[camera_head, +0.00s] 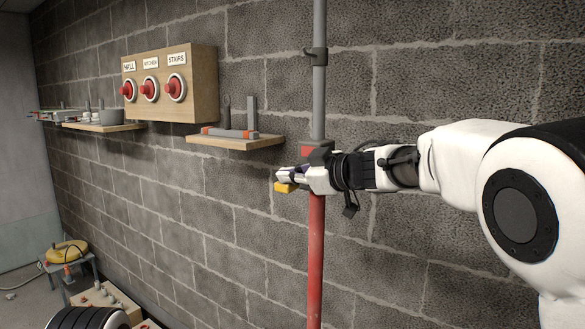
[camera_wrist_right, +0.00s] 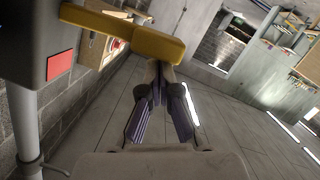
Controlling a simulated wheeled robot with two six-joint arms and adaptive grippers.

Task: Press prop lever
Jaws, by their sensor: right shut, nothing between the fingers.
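The prop is an upright pole with a grey upper tube (camera_head: 319,75) and a red lower tube (camera_head: 316,250). A dark collar box (camera_head: 322,152) with a red patch sits where they meet. The yellow lever (camera_head: 285,187) sticks out from the prop, and its outer end shows just under my right fingertips. In the right wrist view the lever (camera_wrist_right: 140,38) crosses the top of the picture, right at the fingertips. I cannot tell whether they touch. My right gripper (camera_head: 282,175) is shut and empty, pointing left across the prop. My left gripper is not in view.
A wooden panel (camera_head: 205,85) with red buttons labelled HALL, KITCHEN and STAIRS hangs on the block wall. A small shelf (camera_head: 240,143) with items is left of the prop; another shelf (camera_head: 105,127) is farther left. A yellow reel (camera_head: 66,250) stands low at left.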

